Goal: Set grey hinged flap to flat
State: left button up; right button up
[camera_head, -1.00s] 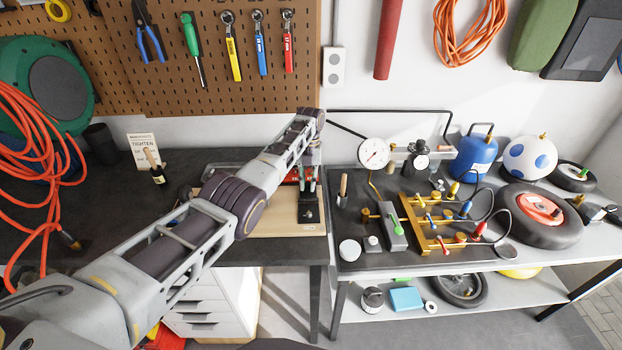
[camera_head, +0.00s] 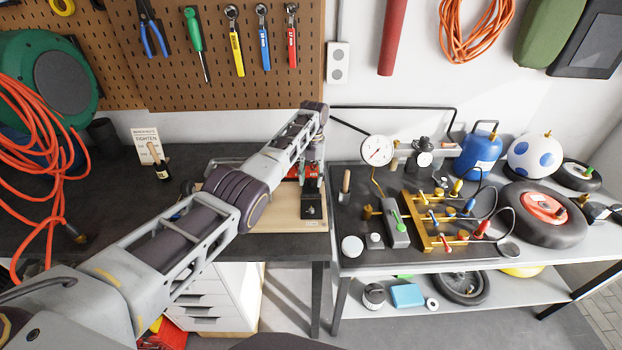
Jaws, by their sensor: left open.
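My left arm reaches across the bench from the lower left. My left gripper (camera_head: 312,182) points down over a pale wooden board (camera_head: 285,222), with its fingers apart. A dark grey plate (camera_head: 314,206) stands on the board's right part, just below or beside the fingertips. I cannot tell whether this plate is the hinged flap, or whether the fingers touch it. A red part (camera_head: 292,172) shows beside the gripper. My forearm hides the left part of the board. My right gripper is out of view.
A bottle-like tool with a wooden handle (camera_head: 158,163) and a small sign (camera_head: 145,146) stand behind my arm on the left. To the right are a pressure gauge (camera_head: 376,150), a grey block with a green lever (camera_head: 396,228) and a brass manifold (camera_head: 426,224). The pegboard (camera_head: 215,75) stands behind.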

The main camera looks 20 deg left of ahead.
pick_arm(q)
notch_tip(320, 180, up, 7)
jog(key=w, duration=0.1)
jog(key=shift+f, duration=0.2)
jog(key=shift+w, duration=0.1)
dwell(0.6)
